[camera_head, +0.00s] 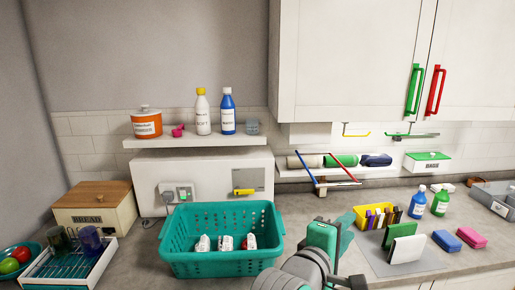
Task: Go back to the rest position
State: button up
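My gripper (345,226) shows at the bottom centre of the head view, at the end of my grey and green arm. It is just right of the teal laundry basket (222,266), over the counter, and left of the yellow bin. I see no object clearly held in it. Its fingertips are small and partly hidden by the hand, so whether they are open or shut is unclear.
The basket holds several small white packs (225,243). A yellow bin (372,222), green and white upright boards (406,249), bottles (440,202) and sponges (447,241) stand to the right. A bread box (95,213) and dish rack (68,268) stand left. Shelves and cabinets overhang behind.

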jog(key=w+a+f+t+y, duration=0.1)
jog(key=a+f+y, duration=0.15)
jog(key=f, duration=0.55)
jog(key=a+f+t+y, duration=0.1)
jog(key=a+f, duration=0.3)
jog(key=f, duration=0.5)
jog(key=s+a+f+m+y, duration=0.1)
jog(key=s+a+f+y, duration=0.2)
jog(key=f, duration=0.4)
jog(key=s+a+f+m, duration=0.2)
jog(key=s+a+f, duration=0.15)
jog(key=f, duration=0.25)
jog(key=s+a+f+m+y, duration=0.1)
jog(key=s+a+f+m, duration=0.2)
jog(key=s, duration=0.4)
jog(key=s+a+f+m+y, duration=0.1)
jog(key=s+a+f+y, duration=0.15)
jog(key=s+f, duration=0.45)
jog(key=s+a+r+m+t, duration=0.1)
jog(key=s+m, duration=0.3)
jog(key=s, duration=1.3)
jog(key=shift+s+r+y, duration=0.35)
jog(key=shift+r+y, duration=0.05)
jog(key=shift+r, duration=0.05)
